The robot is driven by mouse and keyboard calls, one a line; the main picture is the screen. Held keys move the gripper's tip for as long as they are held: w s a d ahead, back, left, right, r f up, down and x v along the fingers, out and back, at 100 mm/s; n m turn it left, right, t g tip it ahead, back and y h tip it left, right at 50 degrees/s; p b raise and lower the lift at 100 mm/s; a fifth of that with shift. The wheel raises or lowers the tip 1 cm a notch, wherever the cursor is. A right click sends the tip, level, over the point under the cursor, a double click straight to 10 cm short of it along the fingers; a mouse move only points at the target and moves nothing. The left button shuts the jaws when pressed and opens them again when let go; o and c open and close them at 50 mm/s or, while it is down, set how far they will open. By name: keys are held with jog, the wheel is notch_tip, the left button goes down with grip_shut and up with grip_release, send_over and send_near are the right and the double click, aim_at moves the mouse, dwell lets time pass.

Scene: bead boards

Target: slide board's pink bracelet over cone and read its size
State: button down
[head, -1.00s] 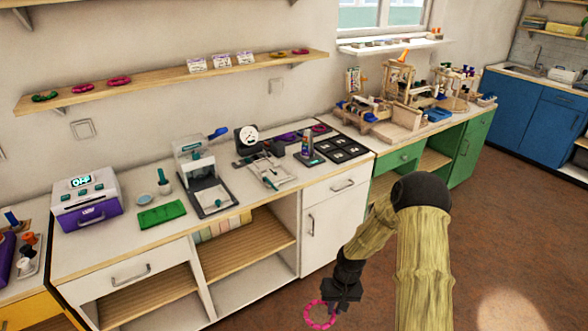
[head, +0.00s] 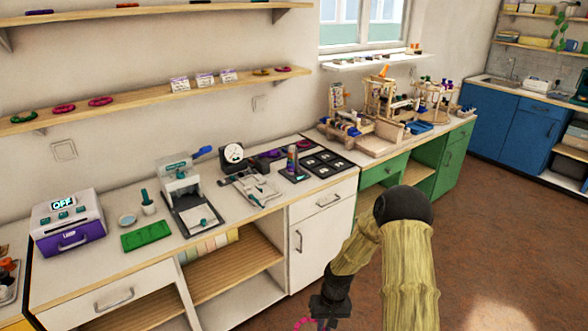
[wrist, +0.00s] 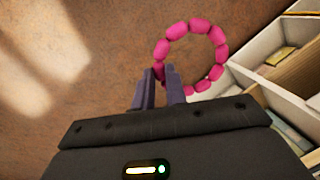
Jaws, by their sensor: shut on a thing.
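The pink bracelet (wrist: 175,33) is a ring of rounded pink beads. In the wrist view it hangs from my gripper (wrist: 160,76), whose two dark fingers are shut on its left edge. In the head view my gripper (head: 327,316) is at the bottom edge, in front of and below the counter. Only a little of the bracelet (head: 302,323) shows there. A small upright banded piece on a dark base (head: 292,160) stands on the counter and may be the cone. It is too small to read any marks.
The white counter (head: 130,262) holds a purple-and-white box (head: 67,222) reading OFF, a green mat (head: 146,236), a press (head: 185,192), a round dial (head: 232,154) and a black tray (head: 325,162). Open shelves lie below. The brown floor (head: 490,230) at right is clear.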

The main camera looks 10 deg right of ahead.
jog(key=shift+f, duration=0.15)
jog(key=s+f+p, duration=0.1)
jog(key=s+f, duration=0.3)
jog(key=f, duration=0.8)
jog(key=shift+f+p, duration=0.35)
jog(key=shift+f, duration=0.05)
